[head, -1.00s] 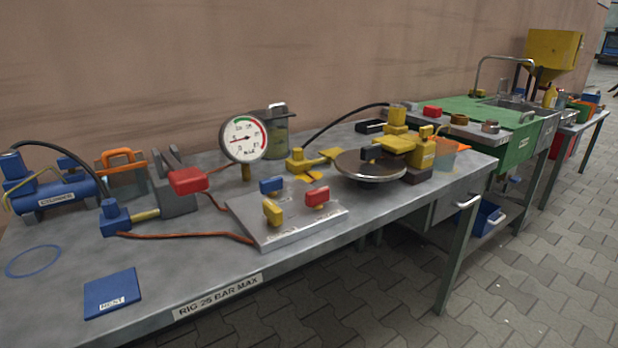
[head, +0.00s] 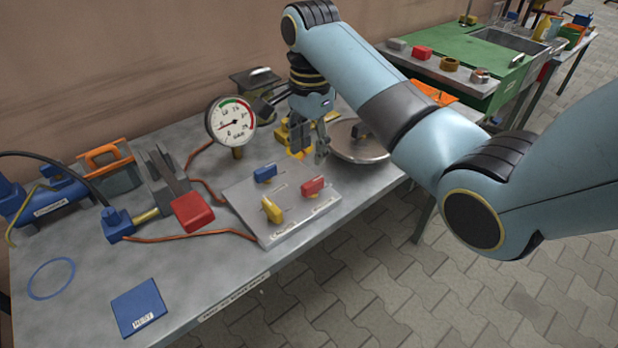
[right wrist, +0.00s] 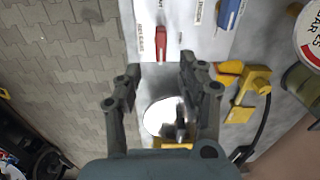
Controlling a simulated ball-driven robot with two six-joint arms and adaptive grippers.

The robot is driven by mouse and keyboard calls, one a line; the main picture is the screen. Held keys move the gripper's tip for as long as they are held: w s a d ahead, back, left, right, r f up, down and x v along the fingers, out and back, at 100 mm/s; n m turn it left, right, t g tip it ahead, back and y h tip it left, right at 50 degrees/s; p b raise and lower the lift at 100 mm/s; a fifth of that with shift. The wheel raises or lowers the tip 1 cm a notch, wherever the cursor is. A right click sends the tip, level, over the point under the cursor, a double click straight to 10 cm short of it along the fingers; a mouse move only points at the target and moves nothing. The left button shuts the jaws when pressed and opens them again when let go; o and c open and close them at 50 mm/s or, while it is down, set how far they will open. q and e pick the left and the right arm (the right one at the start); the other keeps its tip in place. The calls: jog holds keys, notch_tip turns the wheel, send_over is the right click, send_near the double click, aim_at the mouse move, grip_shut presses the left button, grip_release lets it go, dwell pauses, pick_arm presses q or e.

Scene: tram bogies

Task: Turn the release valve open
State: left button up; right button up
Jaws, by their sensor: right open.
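A tilted grey panel (head: 290,222) on the bench carries a blue handle (head: 265,173), a red handle (head: 312,186) and a yellow handle (head: 271,208). My right gripper (head: 322,150) is open and empty, above the bench just behind the panel. In the right wrist view the red handle (right wrist: 161,43) lies just beyond the two spread fingertips, apart from them. The blue handle (right wrist: 230,13) is to its right. My left gripper is not in view.
A pressure gauge (head: 230,122) stands behind the panel. A round metal dish (head: 362,150) is right of the gripper, partly behind my arm. A red-ended lever (head: 192,212) and orange hoses lie left of the panel. The bench front left holds a blue pad (head: 139,306).

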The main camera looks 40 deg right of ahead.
aim_at(309, 183)
jog(key=shift+w+f, duration=0.15)
notch_tip(309, 183, down, 10)
jog(key=shift+f+b, duration=0.1)
jog(key=shift+b, duration=0.55)
grip_shut()
